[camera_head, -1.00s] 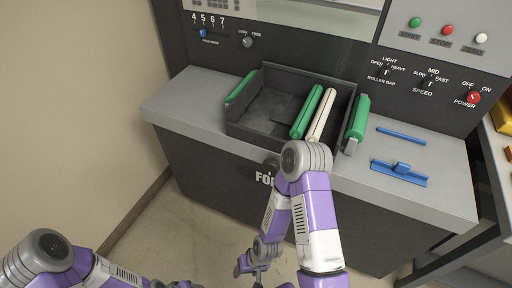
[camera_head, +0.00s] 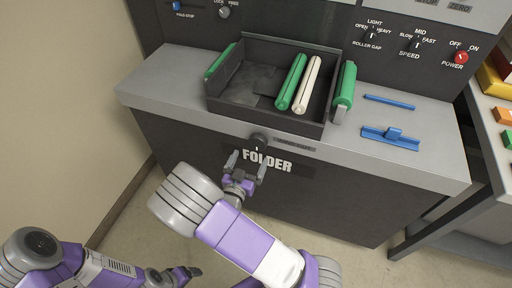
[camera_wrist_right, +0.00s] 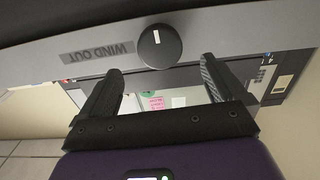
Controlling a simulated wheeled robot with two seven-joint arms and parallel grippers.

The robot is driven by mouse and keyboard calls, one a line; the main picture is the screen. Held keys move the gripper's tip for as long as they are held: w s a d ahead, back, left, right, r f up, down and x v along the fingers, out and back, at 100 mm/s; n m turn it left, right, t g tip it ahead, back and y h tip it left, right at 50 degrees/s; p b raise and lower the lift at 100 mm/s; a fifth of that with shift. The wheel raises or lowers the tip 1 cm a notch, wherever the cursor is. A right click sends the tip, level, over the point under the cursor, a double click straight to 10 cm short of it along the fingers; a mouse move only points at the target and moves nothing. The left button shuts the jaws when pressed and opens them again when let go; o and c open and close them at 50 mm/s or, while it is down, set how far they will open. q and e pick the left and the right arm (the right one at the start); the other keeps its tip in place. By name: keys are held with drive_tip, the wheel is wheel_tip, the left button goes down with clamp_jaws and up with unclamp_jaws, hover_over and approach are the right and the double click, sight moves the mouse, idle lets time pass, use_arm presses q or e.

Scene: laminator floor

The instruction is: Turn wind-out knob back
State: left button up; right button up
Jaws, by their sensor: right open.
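The wind-out knob (camera_head: 259,141) is a small round dark knob on the front edge of the machine's counter, above the FOLDER lettering. In the right wrist view the knob (camera_wrist_right: 160,46) is black with a white pointer line, right of the WIND OUT label (camera_wrist_right: 98,52). My right gripper (camera_head: 247,161) is open just below and in front of the knob. In the right wrist view its two fingers (camera_wrist_right: 160,72) stand apart with the knob beyond and between them, and nothing is held. My left gripper (camera_head: 188,272) is low at the bottom left, away from the machine; its jaws are too small to judge.
A dark tray (camera_head: 225,107) on the counter holds green and white rollers. A green roller (camera_head: 345,85) and blue parts (camera_head: 390,137) lie to its right. A control panel with knobs (camera_head: 415,46) stands behind. A side table with coloured blocks (camera_head: 497,82) is at the right.

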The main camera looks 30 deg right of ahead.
sight(257, 144)
drive_tip(key=b+x, duration=0.1)
drive_tip(key=x, duration=0.6)
drive_tip(key=shift+c, duration=0.3)
drive_tip(key=c, duration=1)
